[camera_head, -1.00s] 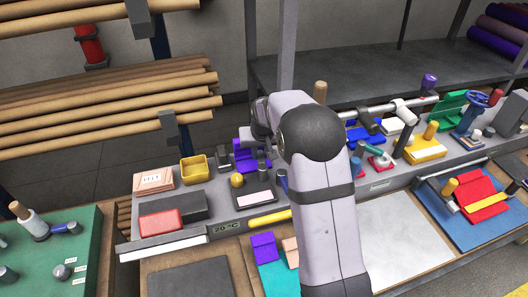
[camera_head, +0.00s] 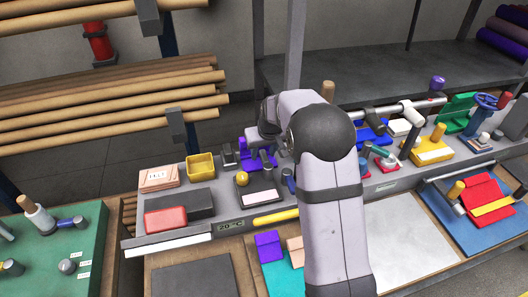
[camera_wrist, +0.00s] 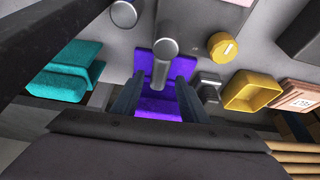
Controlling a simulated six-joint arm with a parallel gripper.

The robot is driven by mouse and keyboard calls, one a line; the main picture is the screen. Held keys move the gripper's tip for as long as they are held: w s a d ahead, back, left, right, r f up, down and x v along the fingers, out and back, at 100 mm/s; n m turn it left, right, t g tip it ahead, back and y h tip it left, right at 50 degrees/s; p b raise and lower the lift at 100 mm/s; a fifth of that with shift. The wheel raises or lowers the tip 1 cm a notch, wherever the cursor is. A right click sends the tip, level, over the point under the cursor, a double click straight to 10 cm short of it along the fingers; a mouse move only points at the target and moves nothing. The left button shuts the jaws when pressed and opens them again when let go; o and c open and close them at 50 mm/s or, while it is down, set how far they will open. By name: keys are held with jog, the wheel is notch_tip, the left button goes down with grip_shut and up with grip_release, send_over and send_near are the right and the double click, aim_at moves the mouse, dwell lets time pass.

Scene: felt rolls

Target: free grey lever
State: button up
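A grey lever (camera_wrist: 163,58) with a rounded end stands over a purple felt piece (camera_wrist: 158,105) in the wrist view. Purple felt also shows in the head view (camera_head: 267,159), partly behind my arm. My gripper (camera_wrist: 158,84) is open, with one dark finger on each side of the lever and the purple piece. The fingers look apart from the lever, and nothing is held. I cannot tell the exact depth between fingertips and lever. In the head view my own arm hides most of the gripper and the lever.
A yellow open box (camera_wrist: 251,91), a small dark grey clip (camera_wrist: 209,87) and a yellow round knob (camera_wrist: 222,46) are on one side. A teal felt piece (camera_wrist: 66,70) is on the other.

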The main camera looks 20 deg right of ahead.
aim_at(266, 161)
jog(key=shift+r, duration=0.1)
jog(key=shift+b+v, duration=1.35)
jog(key=shift+v, duration=2.25)
jog(key=s+a+r+m+g+y+p, duration=0.1)
jog(key=s+a+g+y+p, duration=0.3)
jog(key=s, duration=0.9)
jog(key=s+a+r+m+g+h+p, duration=0.1)
jog(key=s+a+r+p, duration=0.15)
jog(key=s+a, duration=0.65)
jog(key=s+d+f+n+h+b, duration=0.1)
jog(key=s+d+f+h+b, duration=0.2)
jog(key=s+d+f+b, duration=0.3)
jog(key=s+d+f, duration=0.3)
jog(key=f, duration=0.4)
jog(key=shift+s+d+f+n, duration=0.15)
jog(key=shift+s+f+n, duration=0.1)
jog(key=shift+n, duration=0.05)
